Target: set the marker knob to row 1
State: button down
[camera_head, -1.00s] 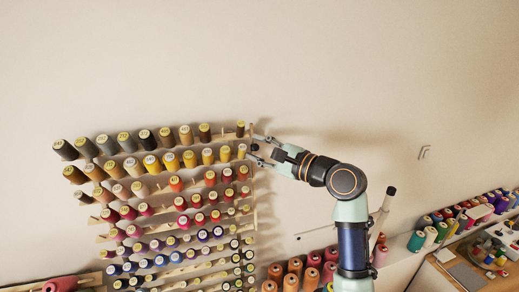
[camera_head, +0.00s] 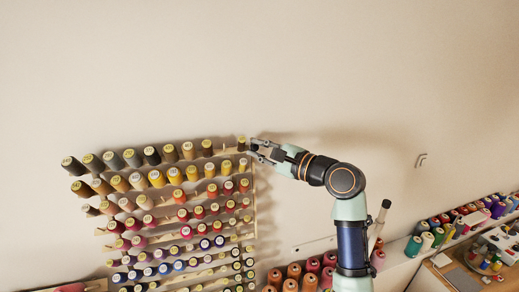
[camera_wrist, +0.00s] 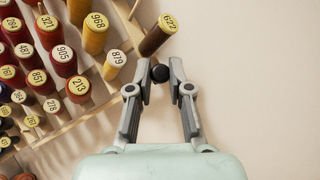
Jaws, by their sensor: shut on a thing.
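The marker knob (camera_wrist: 160,73) is a small black ball between my fingertips in the wrist view. My gripper (camera_wrist: 160,68) is shut on it, just beside the edge of the thread rack (camera_wrist: 72,122). In the head view my gripper (camera_head: 253,146) is at the rack's upper right corner, about level with the right end of the top row of spools. The knob is too small to make out clearly there. The nearest spool in the wrist view is a brown one marked 622 (camera_wrist: 156,36).
Rows of coloured spools (camera_head: 152,156) fill the rack left of my gripper. More cones (camera_head: 294,272) stand below my arm, and a shelf of spools and a work table (camera_head: 440,280) are at lower right.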

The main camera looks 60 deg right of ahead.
jog(key=c, duration=1.1)
grip_release()
jog(key=shift+r, duration=0.35)
jog(key=shift+o, duration=0.2)
jog(key=shift+f, duration=0.1)
jog(key=shift+s, duration=0.15)
jog(key=v, duration=1.1)
jog(key=shift+s, duration=0.4)
jog(key=shift+w+a+f, duration=0.1)
jog(key=shift+a, duration=0.05)
